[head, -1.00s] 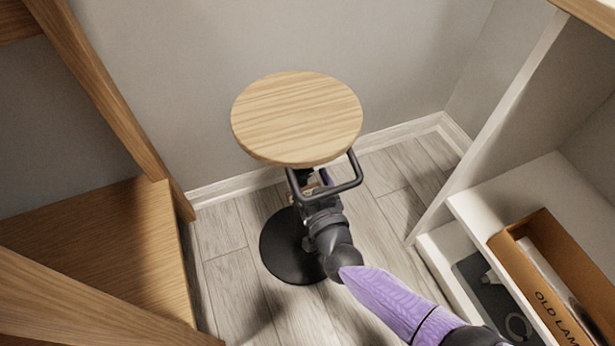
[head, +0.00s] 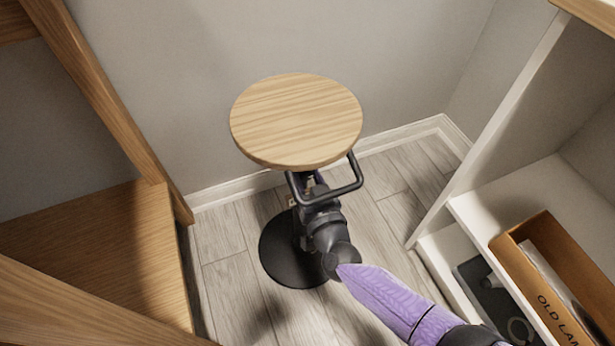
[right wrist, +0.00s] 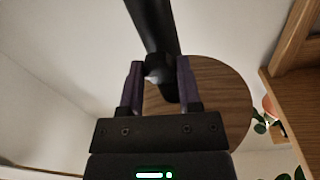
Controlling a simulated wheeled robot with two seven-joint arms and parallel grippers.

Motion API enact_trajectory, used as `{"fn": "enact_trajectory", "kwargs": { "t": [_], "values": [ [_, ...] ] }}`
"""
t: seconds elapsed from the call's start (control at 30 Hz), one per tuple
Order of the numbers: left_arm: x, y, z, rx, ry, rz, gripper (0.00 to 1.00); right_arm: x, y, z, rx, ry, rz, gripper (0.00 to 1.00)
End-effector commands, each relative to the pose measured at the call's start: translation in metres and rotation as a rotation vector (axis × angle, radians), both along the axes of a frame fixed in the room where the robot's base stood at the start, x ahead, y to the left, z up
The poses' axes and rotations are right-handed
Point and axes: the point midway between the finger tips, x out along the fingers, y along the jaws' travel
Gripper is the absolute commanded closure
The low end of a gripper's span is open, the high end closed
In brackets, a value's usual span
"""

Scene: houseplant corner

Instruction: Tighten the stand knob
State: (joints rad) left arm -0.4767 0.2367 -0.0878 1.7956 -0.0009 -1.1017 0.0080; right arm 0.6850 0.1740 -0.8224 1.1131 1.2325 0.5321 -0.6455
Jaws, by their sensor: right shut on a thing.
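The stand has a round wooden top (head: 297,120) and a round black base (head: 281,262) on the floor. In the right wrist view, the underside of the top (right wrist: 222,95) shows behind a dark post (right wrist: 151,22). My right gripper (right wrist: 158,72) is shut on the dark stand knob (right wrist: 158,67), beside the post under the top. In the head view, my right arm reaches in from the lower right, and the top, arm and wrist hide most of the knob and the fingers. My left gripper is not in view.
A wooden shelf unit (head: 95,245) stands at left. A white shelf unit (head: 480,205) stands at right, with a brown box (head: 545,285) marked "OLD LAM" on it. A grey wall is close behind the stand. Some floor is clear around the base. A plant (right wrist: 262,123) shows in the wrist view.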

Motion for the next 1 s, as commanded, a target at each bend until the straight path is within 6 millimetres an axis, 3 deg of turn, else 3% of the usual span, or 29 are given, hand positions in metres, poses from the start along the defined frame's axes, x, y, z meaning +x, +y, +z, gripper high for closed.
{"fn": "enact_trajectory", "kwargs": {
  "t": [0.27,1.0],
  "values": [
    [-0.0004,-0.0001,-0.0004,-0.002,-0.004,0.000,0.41,-0.0004,-0.0001,-0.0003,0.084,0.029,-0.001,1.00],
    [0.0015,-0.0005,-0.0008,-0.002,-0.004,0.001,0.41,-0.0003,-0.0005,-0.0006,0.533,0.176,-0.001,1.00]
  ]
}}
